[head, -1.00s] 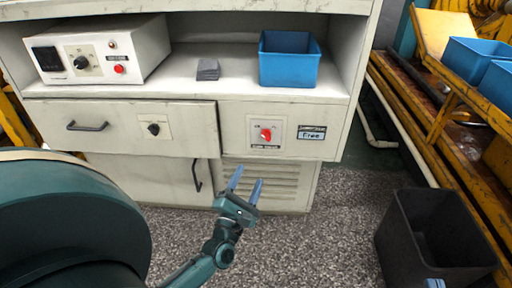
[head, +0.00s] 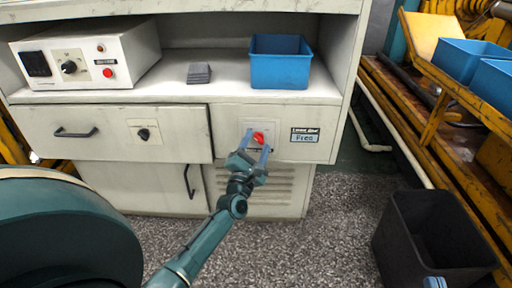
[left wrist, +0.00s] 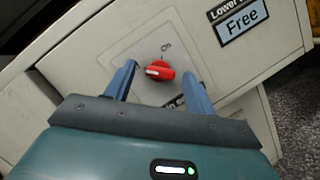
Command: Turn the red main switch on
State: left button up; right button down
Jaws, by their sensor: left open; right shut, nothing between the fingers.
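The red main switch (head: 258,138) is a rotary knob on a light plate on the right part of the cabinet front. In the left wrist view, the red switch (left wrist: 160,70) has its white mark at the left, away from the "On" label above it. My left gripper (head: 257,146) is open in front of the switch; its two blue fingers (left wrist: 158,82) stand either side of the knob.
A "Free" label (head: 304,136) is right of the switch. A black knob (head: 144,134) is on the drawer. A control box (head: 88,55), grey pads (head: 199,73) and a blue bin (head: 281,62) stand on the shelf above. A black bin (head: 425,240) is on the floor.

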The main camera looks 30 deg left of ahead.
pick_arm(q)
jog(key=c, duration=1)
